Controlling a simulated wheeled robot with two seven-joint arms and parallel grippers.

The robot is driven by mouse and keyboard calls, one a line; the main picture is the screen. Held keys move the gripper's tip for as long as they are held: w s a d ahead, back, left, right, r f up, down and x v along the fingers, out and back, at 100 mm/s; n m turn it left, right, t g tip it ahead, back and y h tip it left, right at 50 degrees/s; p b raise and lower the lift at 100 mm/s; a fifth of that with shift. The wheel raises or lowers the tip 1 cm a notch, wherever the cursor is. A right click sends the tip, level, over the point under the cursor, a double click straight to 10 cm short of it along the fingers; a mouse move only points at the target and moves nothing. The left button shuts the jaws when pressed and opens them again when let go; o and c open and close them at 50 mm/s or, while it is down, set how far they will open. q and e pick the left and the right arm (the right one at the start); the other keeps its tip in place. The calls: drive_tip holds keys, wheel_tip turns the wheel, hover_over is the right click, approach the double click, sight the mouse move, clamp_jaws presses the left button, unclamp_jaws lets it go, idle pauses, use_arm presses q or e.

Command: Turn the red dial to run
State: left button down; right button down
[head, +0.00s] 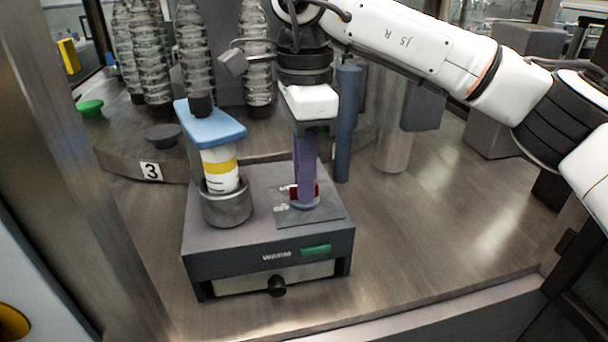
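The red dial (317,189) is on the top right of a dark grey box unit (225,246) with a "WARM" label on its front. Only slivers of red show, because my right gripper's purple fingers stand in front of it. A round grey-blue base (305,204) shows below the red part. My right gripper (304,192) points straight down with its fingertips at the dial. The fingers overlap in this view, so I cannot tell whether they are shut on it. The dial's pointer and most markings are hidden. My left gripper is not in view.
A white bottle with a yellow band (222,168) stands in a grey cup (228,207) left of the dial, under a blue plate (210,124). A green indicator (316,250) and black knob (277,286) are on the unit's front. A blue post (347,125) stands behind right.

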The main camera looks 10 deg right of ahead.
drive_tip(key=shift+m, duration=0.4)
drive_tip(key=m, duration=0.5)
drive_tip(key=m+b, duration=0.1)
drive_tip(key=m, duration=0.5)
drive_tip(key=shift+m, duration=0.4)
drive_tip(key=m+b, duration=0.1)
drive_tip(key=m, duration=0.4)
drive_tip(key=m+b, duration=0.1)
drive_tip(key=m, duration=0.5)
drive_tip(key=shift+r, duration=0.1)
drive_tip(key=shift+m+b, duration=0.3)
drive_tip(key=c, duration=1.8)
unclamp_jaws()
